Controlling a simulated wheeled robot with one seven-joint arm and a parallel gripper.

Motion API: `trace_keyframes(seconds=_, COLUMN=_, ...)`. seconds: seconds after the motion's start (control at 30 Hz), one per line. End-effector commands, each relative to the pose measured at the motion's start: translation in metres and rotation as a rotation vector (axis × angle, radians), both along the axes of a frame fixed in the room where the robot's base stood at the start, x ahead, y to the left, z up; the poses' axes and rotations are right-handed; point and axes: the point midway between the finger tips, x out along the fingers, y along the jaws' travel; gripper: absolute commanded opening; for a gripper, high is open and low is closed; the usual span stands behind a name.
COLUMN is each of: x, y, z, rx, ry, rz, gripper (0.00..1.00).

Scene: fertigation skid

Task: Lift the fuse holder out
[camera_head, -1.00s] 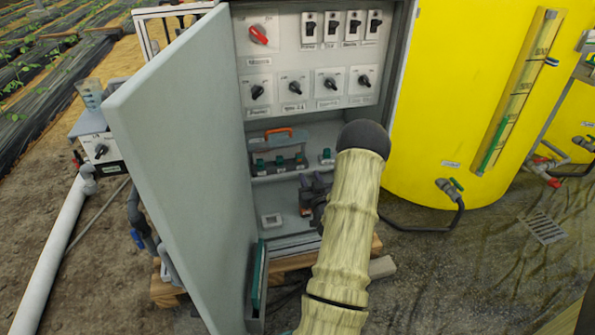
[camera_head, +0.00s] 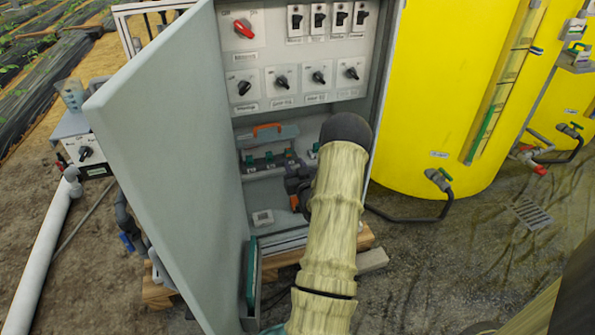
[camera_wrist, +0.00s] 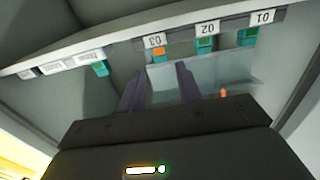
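Inside the open cabinet, a row of fuse holders is mounted on a rail. In the wrist view, which looks upside down, they are labelled 03, 02 and 01. Holder 03 (camera_wrist: 159,52) has an orange part; holder 02 (camera_wrist: 205,43) and holder 01 (camera_wrist: 247,37) are teal. My gripper (camera_wrist: 160,84) is open, its two dark fingers apart with nothing seen between them. The fingers point towards holder 03 and appear short of it. In the head view my gripper (camera_head: 296,180) is beside the row's right end, partly hidden by my arm.
The cabinet door (camera_head: 170,150) stands open on the left. A case with an orange handle (camera_head: 268,127) is behind the row. Another teal unit (camera_wrist: 100,68) sits left of 03 in the wrist view.

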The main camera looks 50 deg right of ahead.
Motion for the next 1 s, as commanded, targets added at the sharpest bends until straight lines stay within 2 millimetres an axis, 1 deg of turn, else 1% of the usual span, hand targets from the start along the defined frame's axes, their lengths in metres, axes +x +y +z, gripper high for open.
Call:
trace_keyframes(seconds=0.1, x=0.011, y=-0.006, z=0.0, rx=-0.002, ry=-0.002, rz=0.001, gripper=0.35)
trace_keyframes(seconds=0.53, x=0.045, y=-0.025, z=-0.001, rx=-0.002, ry=-0.001, rz=0.0, gripper=0.35)
trace_keyframes(seconds=0.7, x=0.051, y=-0.029, z=0.0, rx=0.0, ry=-0.001, rz=-0.001, gripper=0.35)
trace_keyframes(seconds=0.97, x=0.052, y=-0.029, z=0.0, rx=0.001, ry=0.0, rz=-0.002, gripper=0.35)
trace_keyframes(seconds=1.0, x=0.052, y=-0.029, z=0.0, rx=0.001, ry=0.0, rz=-0.001, gripper=0.31)
